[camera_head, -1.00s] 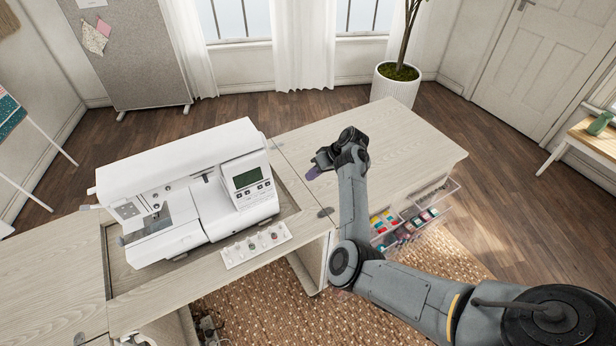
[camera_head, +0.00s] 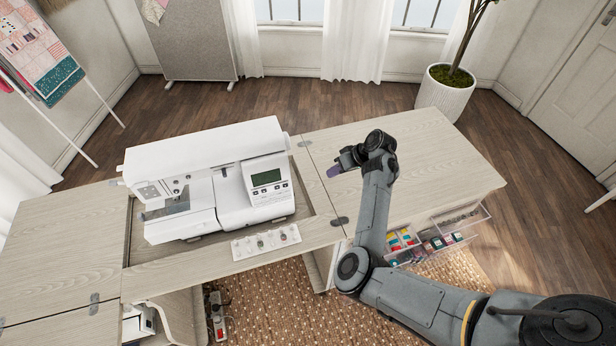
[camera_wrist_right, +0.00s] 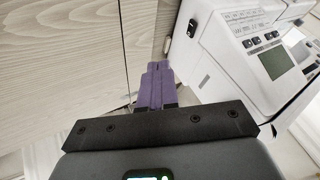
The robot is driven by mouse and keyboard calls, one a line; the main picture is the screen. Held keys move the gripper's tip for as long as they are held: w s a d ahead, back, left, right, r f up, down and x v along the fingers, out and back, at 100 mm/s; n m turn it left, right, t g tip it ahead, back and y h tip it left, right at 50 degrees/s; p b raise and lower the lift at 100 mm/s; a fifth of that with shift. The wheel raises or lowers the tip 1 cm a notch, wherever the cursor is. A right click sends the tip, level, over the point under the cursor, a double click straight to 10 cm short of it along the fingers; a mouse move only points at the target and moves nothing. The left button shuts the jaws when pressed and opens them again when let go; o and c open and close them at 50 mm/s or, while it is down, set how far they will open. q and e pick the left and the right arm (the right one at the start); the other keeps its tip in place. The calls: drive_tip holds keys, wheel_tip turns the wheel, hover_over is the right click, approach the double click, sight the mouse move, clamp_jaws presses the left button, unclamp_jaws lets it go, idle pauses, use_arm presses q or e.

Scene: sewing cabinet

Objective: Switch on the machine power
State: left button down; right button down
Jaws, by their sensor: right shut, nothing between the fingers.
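The white sewing machine (camera_head: 225,207) stands upright in the cabinet top, its grey-green screen (camera_head: 266,177) dark and without visible text. My right gripper (camera_head: 334,172) is to the right of the machine, above the cabinet's right leaf and apart from the machine. Its purple fingers are shut and empty. The right wrist view shows the fingers (camera_wrist_right: 155,84) together, with the machine's side (camera_wrist_right: 215,60) to their right. A small black part (camera_wrist_right: 192,28) sits on that side; I cannot tell whether it is the power switch. My left gripper is out of view.
A strip of small accessories (camera_head: 266,242) lies in front of the machine. A power strip (camera_head: 217,315) with a red part is on the floor below. Clear drawers (camera_head: 440,236) stand out under the right leaf (camera_head: 440,165), whose top is bare.

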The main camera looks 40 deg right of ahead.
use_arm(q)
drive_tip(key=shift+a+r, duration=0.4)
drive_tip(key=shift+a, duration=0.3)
use_arm(e)
drive_tip(key=shift+s+a+f, duration=0.2)
drive_tip(key=shift+a, duration=0.6)
